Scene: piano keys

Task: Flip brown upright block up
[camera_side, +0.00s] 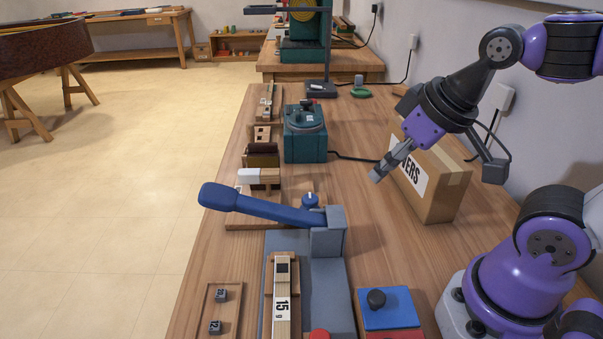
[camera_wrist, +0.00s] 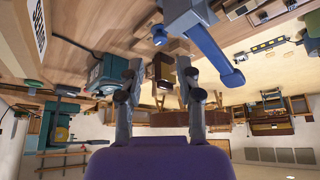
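A dark brown block (camera_side: 262,155) stands at the left side of the workbench, beside a teal box-shaped device. What looks like the same brown block (camera_wrist: 162,70) shows in the wrist view, in the gap between my fingers but farther off. My gripper (camera_side: 379,174) is in the air to the right of the block, in front of the cardboard box, well apart from the block. In the wrist view my gripper (camera_wrist: 159,64) has its two fingers spread wide with nothing between them.
A blue lever (camera_side: 262,206) reaches across the bench in front. A cardboard box (camera_side: 440,188) stands near the wall. A white-topped wooden piece (camera_side: 249,175) is just nearer than the block. Bare bench lies in the middle.

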